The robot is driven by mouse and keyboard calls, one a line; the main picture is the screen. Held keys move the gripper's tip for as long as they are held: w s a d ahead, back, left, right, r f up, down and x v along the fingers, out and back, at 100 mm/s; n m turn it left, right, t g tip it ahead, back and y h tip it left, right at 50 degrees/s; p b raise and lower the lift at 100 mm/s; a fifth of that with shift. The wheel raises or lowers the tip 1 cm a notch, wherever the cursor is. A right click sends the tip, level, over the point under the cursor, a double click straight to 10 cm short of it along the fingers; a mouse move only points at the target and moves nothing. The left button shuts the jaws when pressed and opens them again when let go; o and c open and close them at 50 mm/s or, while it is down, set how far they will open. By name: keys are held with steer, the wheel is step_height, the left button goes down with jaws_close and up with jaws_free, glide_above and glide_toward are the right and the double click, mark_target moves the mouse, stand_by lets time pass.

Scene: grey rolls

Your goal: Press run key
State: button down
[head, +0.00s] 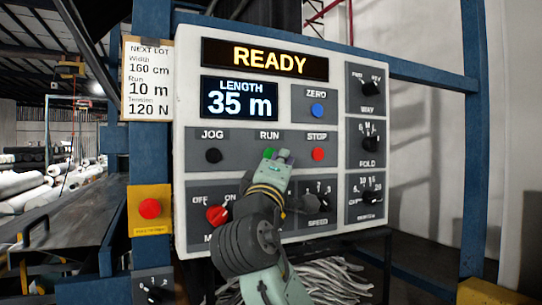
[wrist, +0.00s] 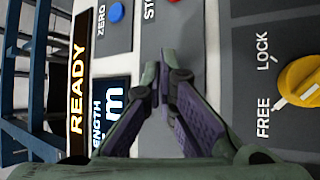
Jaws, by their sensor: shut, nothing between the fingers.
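The control panel (head: 338,140) faces me with a lit READY display (head: 265,58) and a LENGTH display (head: 239,99) reading 35 m. The RUN label sits in the middle of a row between JOG and STOP. My gripper (head: 269,153) is shut and empty, in front of that key. In the wrist view my shut fingertips (wrist: 160,72) point at the panel, and the run key is hidden behind them. I cannot tell whether they touch it.
The black jog key (head: 213,155) is left and the red stop key (head: 318,154) close right. A blue zero key (head: 318,110) is above. A red knob (head: 217,214) is below left. A red button on a yellow box (head: 149,208) stands left. The wrist view shows a yellow FREE/LOCK knob (wrist: 301,80).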

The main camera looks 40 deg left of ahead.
stand_by(0.8)
steer(key=shift+w+a, duration=0.15)
steer(key=shift+a, duration=0.25)
steer(key=shift+w+a+p, duration=0.2)
steer(key=shift+a+p, duration=0.15)
steer(key=shift+a, duration=0.05)
stand_by(0.6)
steer(key=shift+d, duration=0.15)
steer(key=shift+s+d, duration=0.35)
steer(key=shift+d, duration=0.3)
steer(key=shift+s+d+b, duration=0.15)
steer(key=shift+s+d, duration=0.15)
steer(key=shift+d, duration=0.45)
steer(key=shift+s+d+b, duration=0.2)
steer(key=shift+s+d, duration=0.15)
steer(key=shift+d, duration=0.45)
steer(key=shift+s+d+b, duration=0.15)
steer(key=shift+s+d, duration=0.15)
steer(key=shift+d, duration=0.45)
